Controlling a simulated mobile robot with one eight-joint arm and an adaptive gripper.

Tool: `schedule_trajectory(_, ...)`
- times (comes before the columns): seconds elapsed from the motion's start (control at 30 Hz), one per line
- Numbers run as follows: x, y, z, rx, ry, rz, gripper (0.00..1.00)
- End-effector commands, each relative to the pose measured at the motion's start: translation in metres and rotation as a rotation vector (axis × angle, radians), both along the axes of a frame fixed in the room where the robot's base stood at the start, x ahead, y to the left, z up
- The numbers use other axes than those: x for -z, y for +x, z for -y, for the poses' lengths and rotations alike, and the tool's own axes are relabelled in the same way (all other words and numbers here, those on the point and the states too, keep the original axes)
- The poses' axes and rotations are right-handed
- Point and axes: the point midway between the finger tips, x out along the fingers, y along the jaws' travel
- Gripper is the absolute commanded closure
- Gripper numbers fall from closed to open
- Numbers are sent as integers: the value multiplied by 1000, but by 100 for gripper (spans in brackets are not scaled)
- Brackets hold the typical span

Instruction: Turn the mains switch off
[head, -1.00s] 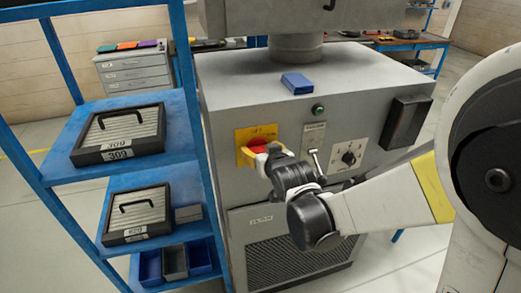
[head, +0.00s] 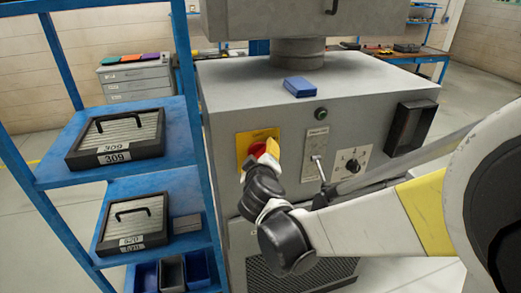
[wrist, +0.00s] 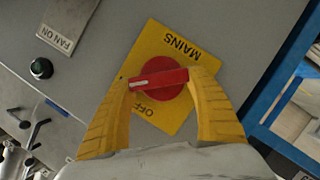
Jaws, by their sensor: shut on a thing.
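The mains switch is a red rotary knob (head: 257,147) on a yellow plate (head: 243,141) at the left of the grey machine's front. In the wrist view the red knob (wrist: 165,84) has a raised bar with a white mark at its left end. The plate (wrist: 177,33) reads MAINS and OFF, upside down and tilted in that view. My gripper (head: 267,153) has its yellow fingers on the knob. In the wrist view my gripper (wrist: 160,78) is shut on the bar, one finger at each end. In the head view the fingers hide part of the knob.
Right of the switch are a metal lever (head: 319,169), a black selector dial (head: 353,166) and a green button (head: 321,113). A blue box (head: 299,87) lies on the machine top. A blue shelf rack (head: 190,110) with cases stands close on the left.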

Motion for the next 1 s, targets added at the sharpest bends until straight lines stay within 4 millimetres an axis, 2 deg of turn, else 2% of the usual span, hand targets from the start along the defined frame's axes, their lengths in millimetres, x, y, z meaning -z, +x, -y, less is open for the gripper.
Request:
schedule_trajectory(0.6,8,-2,-4,-1,-546,156,64)
schedule_trajectory(1.0,7,-2,-4,1,-768,219,64)
